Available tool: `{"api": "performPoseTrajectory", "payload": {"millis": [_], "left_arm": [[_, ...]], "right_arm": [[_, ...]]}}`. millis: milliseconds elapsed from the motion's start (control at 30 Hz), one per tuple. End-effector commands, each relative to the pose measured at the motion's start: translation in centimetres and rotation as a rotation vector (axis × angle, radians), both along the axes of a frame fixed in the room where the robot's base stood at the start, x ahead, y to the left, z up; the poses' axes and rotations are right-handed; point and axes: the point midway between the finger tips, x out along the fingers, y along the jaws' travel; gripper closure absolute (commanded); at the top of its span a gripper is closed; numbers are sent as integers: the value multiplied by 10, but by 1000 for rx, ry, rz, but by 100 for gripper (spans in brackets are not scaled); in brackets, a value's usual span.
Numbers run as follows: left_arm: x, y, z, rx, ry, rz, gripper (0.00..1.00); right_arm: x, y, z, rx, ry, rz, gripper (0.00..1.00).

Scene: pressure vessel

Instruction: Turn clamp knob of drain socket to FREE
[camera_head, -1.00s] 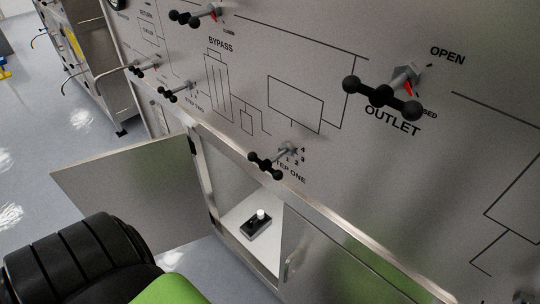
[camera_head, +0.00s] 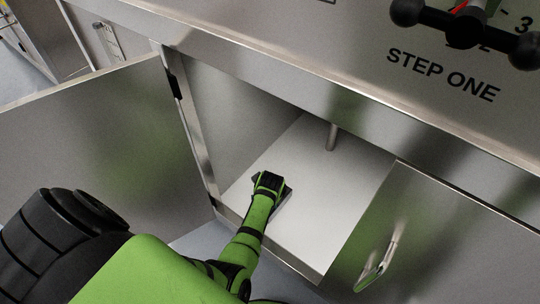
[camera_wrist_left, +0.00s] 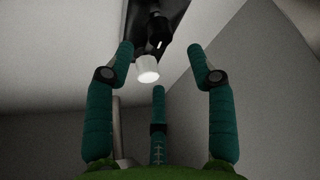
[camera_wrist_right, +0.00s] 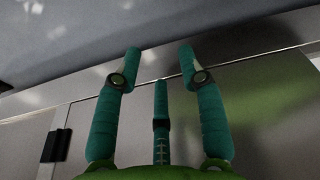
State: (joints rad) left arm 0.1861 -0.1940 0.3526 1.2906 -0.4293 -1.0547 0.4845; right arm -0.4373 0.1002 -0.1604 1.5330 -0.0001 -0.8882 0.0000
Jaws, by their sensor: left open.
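The drain socket shows as a dark base (camera_head: 285,199) on the white cabinet floor, mostly hidden under my left gripper (camera_head: 268,182). In the left wrist view, its black body (camera_wrist_left: 148,22) carries a white knob (camera_wrist_left: 148,70). There my left gripper (camera_wrist_left: 161,48) is open, with the knob between its two upper fingers, nearer the left one, and no finger visibly closed on it. Any lettering on the socket is unreadable. My right gripper (camera_wrist_right: 160,55) is open and empty in the right wrist view; it is outside the head view.
The open cabinet door (camera_head: 110,130) stands on the left. A closed door with a handle (camera_head: 378,265) is on the right. The cabinet's metal top edge (camera_head: 300,90) runs above the opening. A black knob (camera_head: 465,25) is on the panel above.

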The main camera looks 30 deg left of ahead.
Motion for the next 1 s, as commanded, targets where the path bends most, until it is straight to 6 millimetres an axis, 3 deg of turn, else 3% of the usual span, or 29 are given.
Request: {"api": "performPoseTrajectory", "payload": {"millis": [267,600,1000], "left_arm": [[6,6,-20,1,1,6,44],[17,15,-53,-1,-1,5,44],[21,19,-64,0,-1,5,44]], "right_arm": [[15,2,19,3,-21,-3,60],[33,4,67,6,-54,-9,60],[35,4,93,6,-64,-12,60]]}}
